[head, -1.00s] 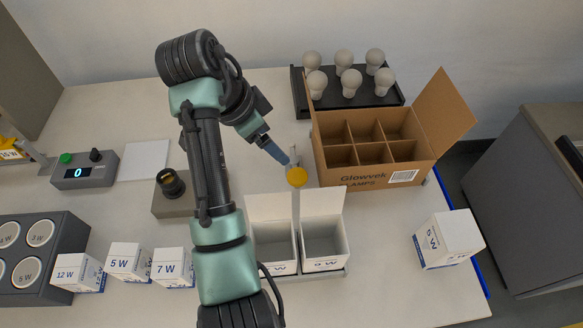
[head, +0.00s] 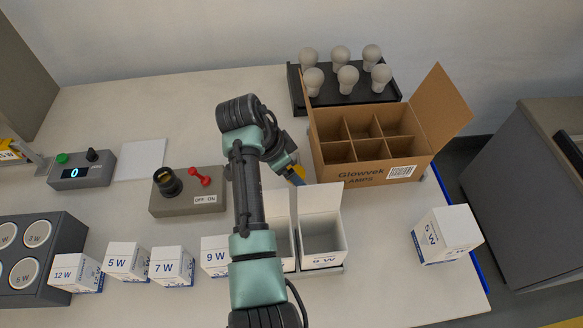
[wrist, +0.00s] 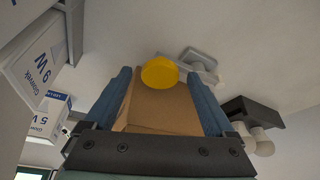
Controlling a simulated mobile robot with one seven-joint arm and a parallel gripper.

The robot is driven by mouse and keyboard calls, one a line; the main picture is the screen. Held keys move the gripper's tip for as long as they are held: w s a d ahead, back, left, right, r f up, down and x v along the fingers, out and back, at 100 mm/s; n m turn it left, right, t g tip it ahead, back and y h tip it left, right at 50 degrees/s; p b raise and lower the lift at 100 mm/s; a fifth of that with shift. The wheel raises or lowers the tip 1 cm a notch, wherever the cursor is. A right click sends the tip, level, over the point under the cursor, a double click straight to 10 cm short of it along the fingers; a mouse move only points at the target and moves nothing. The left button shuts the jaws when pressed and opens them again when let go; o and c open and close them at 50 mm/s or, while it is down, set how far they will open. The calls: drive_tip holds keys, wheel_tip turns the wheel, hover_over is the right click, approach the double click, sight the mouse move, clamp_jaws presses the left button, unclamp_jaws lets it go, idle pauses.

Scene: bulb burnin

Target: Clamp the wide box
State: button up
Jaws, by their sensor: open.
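Two open white boxes stand side by side on a grey base at the front middle. The right one (head: 322,245) shows a 9 W label and a raised lid; the left one (head: 286,240) is mostly hidden behind my arm. I cannot tell which is the wide box. A yellow round knob (wrist: 160,72) shows in the wrist view, with a grey metal part (wrist: 198,62) beside it. My gripper (head: 296,176) is open just behind the boxes' lids. In the wrist view my gripper (wrist: 160,78) has its blue fingers either side of the knob, with a visible gap.
A divided cardboard box (head: 375,168) stands close right of my gripper, with a bulb tray (head: 300,98) behind it. A socket unit with a red switch (head: 200,177) is to the left. Several closed white boxes (head: 172,266) line the front left; another (head: 446,236) stands right.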

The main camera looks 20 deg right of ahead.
clamp_jaws()
idle(0.5)
